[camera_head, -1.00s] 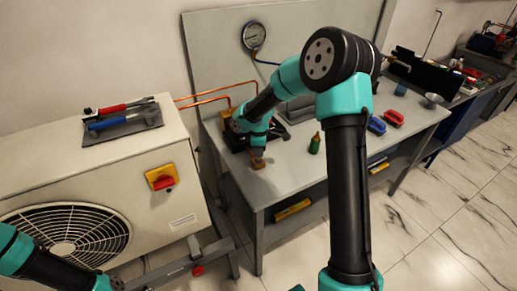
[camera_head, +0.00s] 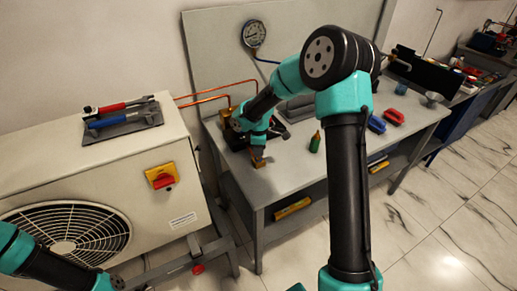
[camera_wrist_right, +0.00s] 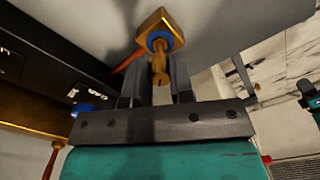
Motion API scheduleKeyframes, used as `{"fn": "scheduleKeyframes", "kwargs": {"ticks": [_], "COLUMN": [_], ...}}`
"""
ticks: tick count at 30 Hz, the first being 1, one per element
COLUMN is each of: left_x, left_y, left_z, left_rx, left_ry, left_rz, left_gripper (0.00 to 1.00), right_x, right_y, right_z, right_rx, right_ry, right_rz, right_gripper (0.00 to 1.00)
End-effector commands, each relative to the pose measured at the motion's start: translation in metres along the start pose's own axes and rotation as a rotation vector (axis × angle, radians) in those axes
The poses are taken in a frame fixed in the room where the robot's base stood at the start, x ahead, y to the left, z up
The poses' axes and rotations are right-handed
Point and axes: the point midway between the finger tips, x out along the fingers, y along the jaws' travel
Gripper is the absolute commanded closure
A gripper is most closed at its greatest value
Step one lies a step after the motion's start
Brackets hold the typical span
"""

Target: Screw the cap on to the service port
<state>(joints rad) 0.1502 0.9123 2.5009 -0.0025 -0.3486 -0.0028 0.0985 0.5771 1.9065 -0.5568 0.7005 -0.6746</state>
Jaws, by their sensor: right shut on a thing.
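My right gripper (camera_head: 258,158) is low over the near left part of the grey bench, at a small brass-coloured block (camera_head: 258,163). In the right wrist view the right gripper (camera_wrist_right: 155,70) is shut on a slim brass piece (camera_wrist_right: 159,68) that stands between its fingers. Beyond the fingertips is a blue ring (camera_wrist_right: 159,40) against a gold, square-edged block (camera_wrist_right: 160,24). The brass piece lines up with the ring. I cannot tell which part is the cap and which the service port, or how far they are engaged. My left gripper is out of view.
A pressure gauge (camera_head: 253,34) hangs on the back panel, with copper pipes (camera_head: 215,94) to its left. A green bottle (camera_head: 315,142), a blue block (camera_head: 377,124) and a red block (camera_head: 394,117) stand on the bench (camera_head: 290,180). An outdoor unit (camera_head: 130,178) bearing tools fills the left.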

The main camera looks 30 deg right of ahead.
Motion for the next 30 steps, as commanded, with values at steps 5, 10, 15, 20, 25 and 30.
{"fn": "scheduleKeyframes", "kwargs": {"ticks": [5,10,15,20,25,30], "left_x": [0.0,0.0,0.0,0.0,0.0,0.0], "left_y": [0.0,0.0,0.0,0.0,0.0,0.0], "left_z": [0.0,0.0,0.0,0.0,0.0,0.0], "left_rx": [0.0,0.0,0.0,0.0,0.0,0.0], "left_ry": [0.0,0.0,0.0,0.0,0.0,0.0], "left_rz": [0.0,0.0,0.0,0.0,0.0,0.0], "left_gripper": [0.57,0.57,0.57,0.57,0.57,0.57], "right_x": [0.004,0.009,0.013,0.016,0.02,0.022], "right_y": [0.0,0.0,0.0,0.0,0.0,0.0], "right_z": [0.0,0.0,0.0,0.0,0.0,0.0], "right_rx": [0.0,0.0,0.001,0.001,0.001,0.0], "right_ry": [0.0,0.0,-0.001,-0.001,0.0,0.0], "right_rz": [0.0,0.0,-0.001,-0.001,0.0,0.0], "right_gripper": [1.0,1.0,1.0,1.0,1.0,1.0]}}
